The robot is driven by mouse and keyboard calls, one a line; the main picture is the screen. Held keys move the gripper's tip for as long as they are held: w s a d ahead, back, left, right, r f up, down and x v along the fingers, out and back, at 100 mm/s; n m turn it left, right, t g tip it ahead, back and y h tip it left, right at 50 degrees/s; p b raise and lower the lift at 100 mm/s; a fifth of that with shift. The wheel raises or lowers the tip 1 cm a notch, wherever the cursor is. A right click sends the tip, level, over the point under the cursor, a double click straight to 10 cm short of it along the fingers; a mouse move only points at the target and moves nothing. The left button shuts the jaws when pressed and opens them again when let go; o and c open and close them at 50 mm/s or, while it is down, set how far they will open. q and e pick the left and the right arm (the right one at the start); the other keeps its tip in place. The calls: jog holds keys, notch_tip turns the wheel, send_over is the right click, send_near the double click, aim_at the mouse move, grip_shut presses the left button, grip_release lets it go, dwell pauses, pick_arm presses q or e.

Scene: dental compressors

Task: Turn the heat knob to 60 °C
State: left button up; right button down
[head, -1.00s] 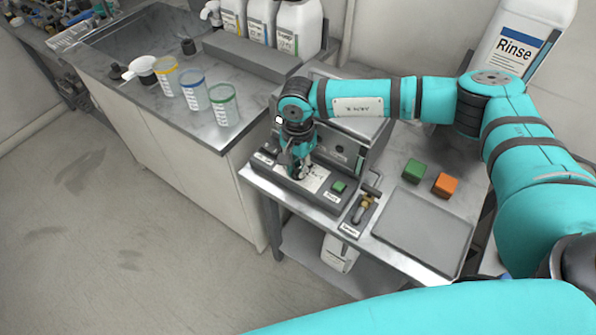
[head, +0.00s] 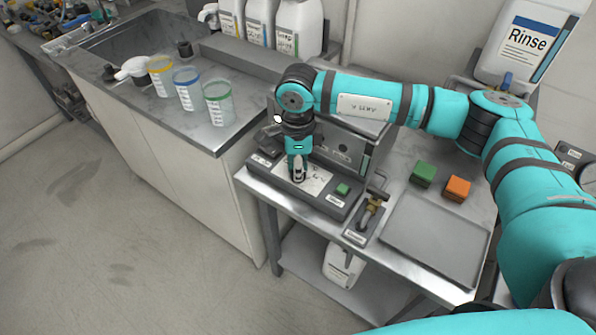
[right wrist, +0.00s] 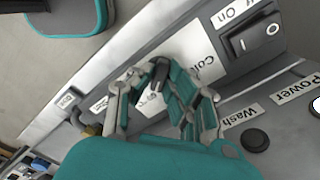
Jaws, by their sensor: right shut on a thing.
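The heat knob (right wrist: 158,72) is dark and sits on a white dial plate (right wrist: 196,58) with the word "Cold" on it. My right gripper (right wrist: 160,92) points down at the plate, its fingers on either side of the knob and shut on it. In the head view my right gripper (head: 298,172) stands over the white plate on the front panel of the grey machine (head: 345,150) and hides the knob. The 60 °C mark and the knob's setting cannot be read. My left gripper is not in view.
A rocker switch (right wrist: 255,40) and a black button (right wrist: 255,140) are near the gripper. Green (head: 423,173) and orange (head: 457,188) blocks sit behind a grey tray (head: 435,238).

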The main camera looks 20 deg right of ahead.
jog(key=shift+w+m, duration=0.1)
jog(key=shift+m, duration=0.5)
jog(key=shift+r+b, duration=0.1)
jog(key=shift+b, duration=0.2)
jog(key=c, duration=1.3)
grip_release()
notch_tip(320, 180, up, 12)
jog(key=shift+f, duration=0.1)
